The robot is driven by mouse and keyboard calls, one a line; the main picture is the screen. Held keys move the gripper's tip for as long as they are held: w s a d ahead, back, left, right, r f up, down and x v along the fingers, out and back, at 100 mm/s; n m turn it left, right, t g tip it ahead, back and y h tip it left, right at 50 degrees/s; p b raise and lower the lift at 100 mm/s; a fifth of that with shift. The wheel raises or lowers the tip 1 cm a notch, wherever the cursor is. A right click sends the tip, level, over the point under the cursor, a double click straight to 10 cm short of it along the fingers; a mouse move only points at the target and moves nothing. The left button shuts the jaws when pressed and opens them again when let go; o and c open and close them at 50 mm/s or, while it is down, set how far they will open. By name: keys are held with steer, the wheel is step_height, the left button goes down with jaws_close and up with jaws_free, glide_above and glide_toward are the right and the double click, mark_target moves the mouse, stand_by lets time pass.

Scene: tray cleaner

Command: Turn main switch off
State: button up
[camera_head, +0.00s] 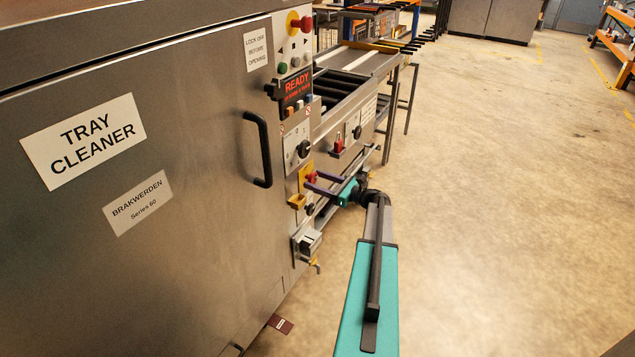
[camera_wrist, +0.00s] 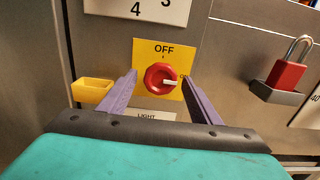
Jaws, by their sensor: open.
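The main switch is a red rotary knob (camera_wrist: 160,77) on a yellow plate (camera_wrist: 143,48) marked OFF at the top. Its white pointer mark points right, away from the OFF label. In the head view the red knob (camera_head: 311,177) shows small on the machine's control column. My gripper (camera_wrist: 160,75) has two purple fingers, open, one either side of the knob with gaps visible. In the head view my gripper (camera_head: 309,180) is at the front of the control column. Whether a fingertip touches the plate cannot be told.
A LIGHT label (camera_wrist: 150,115) is below. The tray cleaner door has a black handle (camera_head: 258,149). A display (camera_head: 296,88) reads READY. Floor at right is clear.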

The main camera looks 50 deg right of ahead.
steer(key=shift+c, duration=0.5)
steer(key=c, duration=0.7)
steer(key=shift+a, duration=0.3)
steer(key=shift+c, duration=1.1)
steer(key=shift+d, duration=0.2)
